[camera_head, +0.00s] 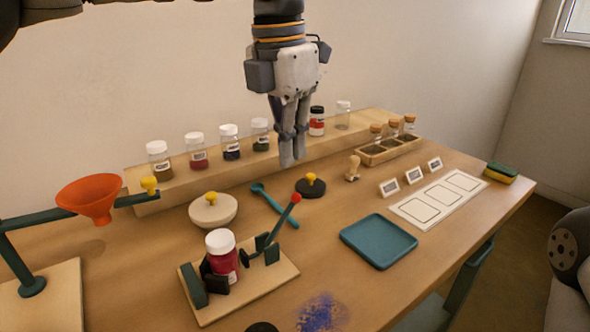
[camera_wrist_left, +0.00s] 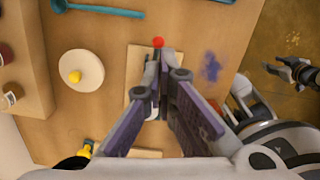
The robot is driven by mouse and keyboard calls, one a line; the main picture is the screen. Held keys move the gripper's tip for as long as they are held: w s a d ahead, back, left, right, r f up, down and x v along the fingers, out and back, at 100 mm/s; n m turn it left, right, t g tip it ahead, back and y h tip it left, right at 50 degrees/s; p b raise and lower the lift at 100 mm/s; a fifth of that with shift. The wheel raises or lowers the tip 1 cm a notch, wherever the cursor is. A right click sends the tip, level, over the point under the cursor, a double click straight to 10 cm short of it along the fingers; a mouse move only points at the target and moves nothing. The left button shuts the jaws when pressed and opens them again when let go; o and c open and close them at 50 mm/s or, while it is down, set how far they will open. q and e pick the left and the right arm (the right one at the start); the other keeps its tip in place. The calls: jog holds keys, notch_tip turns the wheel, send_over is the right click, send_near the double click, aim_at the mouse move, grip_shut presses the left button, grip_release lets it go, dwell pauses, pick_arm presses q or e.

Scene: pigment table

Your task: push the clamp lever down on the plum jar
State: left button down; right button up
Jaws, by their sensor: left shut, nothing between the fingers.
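The plum jar (camera_head: 223,265), dark red with a white lid, stands upright in a clamp on a wooden board (camera_head: 235,302). The clamp lever (camera_head: 281,221) is raised and leans up to the right, with a red knob (camera_head: 296,197) at its tip. My left gripper (camera_head: 290,163) is shut and empty, pointing down, above and behind the lever in the head view. In the left wrist view the red knob (camera_wrist_left: 158,42) shows just beyond the shut fingertips (camera_wrist_left: 160,85), which hide much of the board and jar. A dark gripper (camera_wrist_left: 292,72), seemingly my right one, shows at the right edge.
A cream bowl lid (camera_head: 213,211) with a yellow knob, a teal spoon (camera_head: 274,204) and a dark lid (camera_head: 311,188) lie behind the clamp. A teal tray (camera_head: 378,241) is to the right. An orange funnel (camera_head: 90,198) is at left. Blue powder (camera_head: 322,313) lies in front.

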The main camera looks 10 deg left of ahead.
aim_at(294, 196)
pick_arm(q)
jog(key=shift+w+d+f+b, duration=0.1)
jog(key=shift+w+f+b, duration=0.05)
jog(key=shift+f, duration=1)
jog(key=shift+w+d+f+b, duration=0.1)
jog(key=shift+f+b, duration=0.1)
jog(key=shift+f, duration=0.9)
jog(key=shift+w+f+b, duration=0.15)
jog(key=shift+f, duration=1)
pick_arm(e)
jog(key=shift+s+f+g, duration=0.3)
jog(key=shift+s+f, duration=0.15)
jog(key=shift+f, duration=0.15)
pick_arm(q)
jog(key=shift+f, duration=0.1)
